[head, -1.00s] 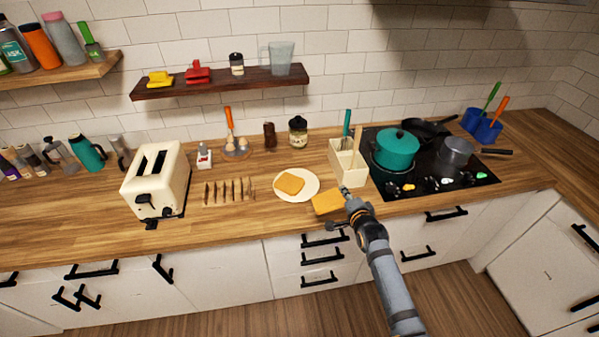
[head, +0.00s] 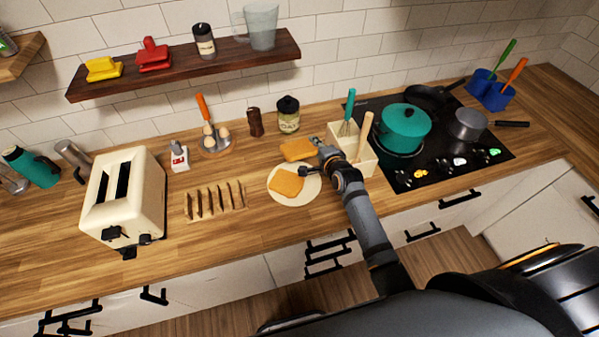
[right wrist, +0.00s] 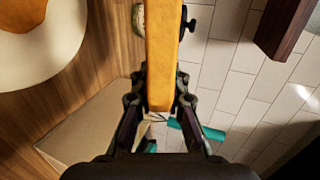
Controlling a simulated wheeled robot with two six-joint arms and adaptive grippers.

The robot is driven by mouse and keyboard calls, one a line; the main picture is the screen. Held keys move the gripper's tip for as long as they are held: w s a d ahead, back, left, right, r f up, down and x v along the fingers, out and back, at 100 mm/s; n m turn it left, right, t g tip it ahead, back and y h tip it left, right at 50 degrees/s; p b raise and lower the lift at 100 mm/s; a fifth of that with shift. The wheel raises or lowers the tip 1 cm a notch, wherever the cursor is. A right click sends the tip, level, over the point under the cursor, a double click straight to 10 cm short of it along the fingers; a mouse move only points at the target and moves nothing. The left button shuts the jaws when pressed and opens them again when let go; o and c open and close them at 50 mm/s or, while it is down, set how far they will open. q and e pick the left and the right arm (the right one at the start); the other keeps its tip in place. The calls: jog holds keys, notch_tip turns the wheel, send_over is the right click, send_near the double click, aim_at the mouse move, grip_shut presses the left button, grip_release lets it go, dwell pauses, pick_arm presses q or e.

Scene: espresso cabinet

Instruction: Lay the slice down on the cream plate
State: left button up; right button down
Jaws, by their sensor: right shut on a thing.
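My right gripper (head: 322,152) is shut on a golden-brown slice (head: 297,149) by its right edge. In the head view the held slice appears just behind the cream plate (head: 311,192), raised off the counter. A second similar slice (head: 286,182) lies on the plate. In the right wrist view the held slice (right wrist: 161,50) stands edge-on between my right fingers (right wrist: 160,88). The plate (right wrist: 68,48) shows there at the upper left, apart from the held slice. My left gripper is out of view.
A cream utensil holder (head: 368,163) stands close right of my right gripper. A toast rack (head: 216,208) and toaster (head: 125,195) stand left of the plate. A jar (head: 288,117) is behind the held slice. The hob with a teal pot (head: 404,128) is at right.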

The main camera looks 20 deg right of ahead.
jog(key=f+b, duration=0.4)
jog(key=f, duration=0.1)
jog(key=w+f+b, duration=0.1)
jog(key=f+b, duration=0.1)
jog(key=shift+w+f, duration=0.1)
jog(key=shift+f, duration=0.15)
jog(key=shift+s+f+b, duration=0.2)
jog(key=shift+f+b, duration=0.7)
jog(key=shift+b, duration=0.05)
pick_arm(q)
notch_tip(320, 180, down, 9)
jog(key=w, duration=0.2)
pick_arm(e)
jog(key=shift+w+a+f, duration=0.1)
jog(key=shift+f, duration=0.25)
jog(key=c, duration=1.5)
grip_release()
jog(key=shift+s+r, duration=0.2)
jog(key=shift+r, duration=0.05)
jog(key=p+v, duration=0.6)
jog(key=v, duration=0.1)
jog(key=shift+s+r, duration=0.1)
jog(key=shift+s, duration=0.1)
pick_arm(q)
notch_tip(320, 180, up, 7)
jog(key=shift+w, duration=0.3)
pick_arm(e)
jog(key=shift+s, duration=0.1)
